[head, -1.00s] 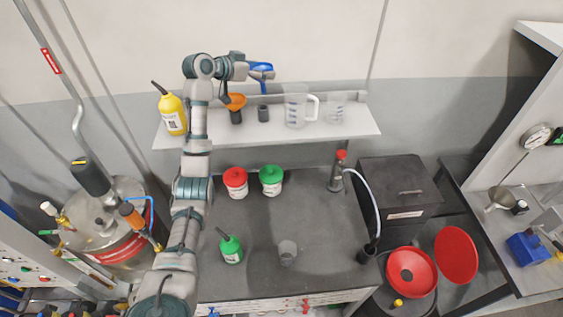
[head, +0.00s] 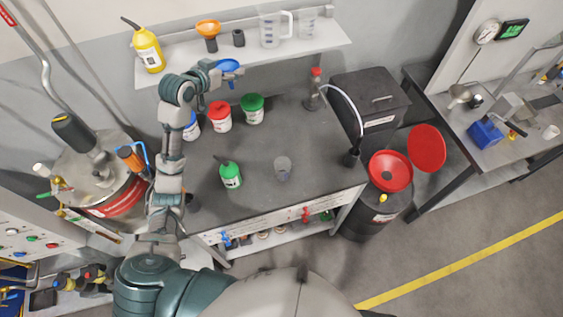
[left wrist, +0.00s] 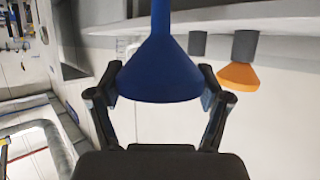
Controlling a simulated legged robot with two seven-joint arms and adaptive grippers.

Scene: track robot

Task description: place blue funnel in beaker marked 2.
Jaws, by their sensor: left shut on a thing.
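The blue funnel (head: 229,66) is held by my left gripper (head: 222,75), just in front of the wall shelf and above the back of the bench. In the left wrist view the funnel (left wrist: 160,72) has its wide cone between the two fingers of the gripper (left wrist: 159,88), and its stem points to the top of the picture. A small clear beaker (head: 283,168) stands upright on the bench, apart from the funnel. Another clear beaker (head: 308,23) stands on the shelf. I cannot read a number on either beaker. My right gripper does not show.
The shelf (head: 205,66) also holds a yellow bottle (head: 147,48), an orange funnel (head: 208,28) and a clear jug (head: 270,30). The bench around the beaker is largely clear.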

